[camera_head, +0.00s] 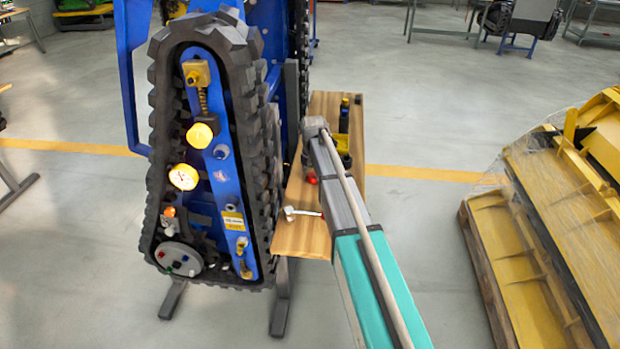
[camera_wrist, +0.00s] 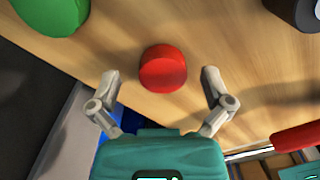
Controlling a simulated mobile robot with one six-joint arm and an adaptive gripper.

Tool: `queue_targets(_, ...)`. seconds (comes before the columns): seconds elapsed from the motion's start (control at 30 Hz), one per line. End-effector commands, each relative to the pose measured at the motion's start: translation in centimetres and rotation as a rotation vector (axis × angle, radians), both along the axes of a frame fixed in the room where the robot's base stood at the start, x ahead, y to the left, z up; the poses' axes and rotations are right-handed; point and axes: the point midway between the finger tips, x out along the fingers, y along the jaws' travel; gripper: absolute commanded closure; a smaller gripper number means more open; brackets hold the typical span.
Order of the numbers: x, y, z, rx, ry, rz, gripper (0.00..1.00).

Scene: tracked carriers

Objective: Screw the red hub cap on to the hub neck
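The red hub cap (camera_wrist: 163,69) stands on a wooden bench top in the wrist view. My gripper (camera_wrist: 162,82) is open above the bench. Its two grey fingers are spread to the left and right of the cap, with a gap on both sides, and nothing is held. In the head view my arm hides the gripper; a small red thing (camera_head: 312,178) shows beside the arm on the bench, and I cannot tell if it is the cap. The tracked carrier (camera_head: 208,160) stands left of the bench. A grey hub disc (camera_head: 180,259) sits low inside its track; I cannot make out the hub neck.
A green round thing (camera_wrist: 50,14), a dark part (camera_wrist: 296,12) and a red handle (camera_wrist: 300,137) with a metal shaft are around the cap. The wooden bench (camera_head: 300,238) bears a pale tool (camera_head: 301,212). A pallet with yellow parts (camera_head: 530,250) is at right.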

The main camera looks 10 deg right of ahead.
Motion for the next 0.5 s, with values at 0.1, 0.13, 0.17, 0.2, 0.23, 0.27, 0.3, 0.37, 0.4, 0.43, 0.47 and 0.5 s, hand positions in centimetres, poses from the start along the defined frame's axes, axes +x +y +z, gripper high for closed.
queue_targets(0.1,0.0,0.01,0.0,0.0,0.0,0.0,0.22)
queue_targets(0.13,0.0,0.01,0.0,0.0,0.0,0.0,0.28)
queue_targets(0.17,0.0,0.02,0.0,0.0,0.0,0.0,0.33)
queue_targets(0.2,0.0,0.02,0.0,0.0,0.0,0.0,0.41)
queue_targets(0.23,0.0,0.02,0.0,0.0,0.0,0.0,0.46)
queue_targets(0.27,0.0,0.02,0.0,0.0,0.0,0.0,0.52)
queue_targets(0.3,0.01,0.03,0.0,0.0,0.0,0.0,0.59)
queue_targets(0.37,0.01,0.03,0.0,0.0,0.0,0.0,0.63)
queue_targets(0.4,0.01,0.03,0.0,0.0,0.0,0.0,0.63)
queue_targets(0.43,0.0,0.04,0.0,0.0,0.0,0.0,0.63)
queue_targets(0.47,0.0,0.04,-0.01,0.0,0.0,0.0,0.64)
queue_targets(0.5,0.0,0.04,-0.01,0.0,0.0,0.0,0.64)
